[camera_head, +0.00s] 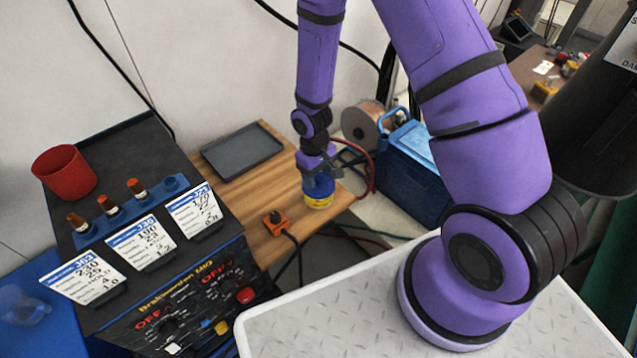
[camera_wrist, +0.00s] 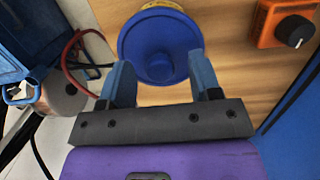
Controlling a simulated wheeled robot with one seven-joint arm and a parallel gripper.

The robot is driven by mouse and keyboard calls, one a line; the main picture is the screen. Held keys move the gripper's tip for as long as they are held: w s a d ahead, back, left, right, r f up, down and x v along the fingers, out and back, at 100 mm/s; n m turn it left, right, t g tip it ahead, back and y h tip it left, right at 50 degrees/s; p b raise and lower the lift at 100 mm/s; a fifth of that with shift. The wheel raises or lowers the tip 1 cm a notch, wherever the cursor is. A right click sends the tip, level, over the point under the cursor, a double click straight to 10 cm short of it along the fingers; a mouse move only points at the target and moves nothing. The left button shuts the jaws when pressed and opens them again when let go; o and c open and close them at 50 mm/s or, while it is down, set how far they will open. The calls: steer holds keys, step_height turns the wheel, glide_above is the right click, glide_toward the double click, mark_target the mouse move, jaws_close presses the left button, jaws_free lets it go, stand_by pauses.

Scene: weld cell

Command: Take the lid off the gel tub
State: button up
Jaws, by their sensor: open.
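The gel tub (camera_head: 319,202) is a small yellow tub standing near the front right of the wooden bench. Its blue lid (camera_head: 318,186) is on top. In the wrist view the round blue lid (camera_wrist: 137,36) with a raised centre knob (camera_wrist: 159,66) fills the upper middle, and a bit of the yellow tub (camera_wrist: 163,4) shows behind it. My gripper (camera_wrist: 162,75) is open, its two blue-grey fingers on either side of the knob. In the head view my gripper (camera_head: 316,172) is directly above the lid.
An orange box with a black knob (camera_head: 275,222) sits left of the tub; it also shows in the wrist view (camera_wrist: 271,27). A dark tray (camera_head: 242,152) lies at the bench's back. A wire spool (camera_head: 366,121), red hose (camera_head: 371,165) and blue case (camera_head: 410,172) are to the right.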

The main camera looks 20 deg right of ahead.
steer(key=shift+s+f, duration=0.1)
steer(key=shift+f, duration=0.4)
steer(key=c, duration=1)
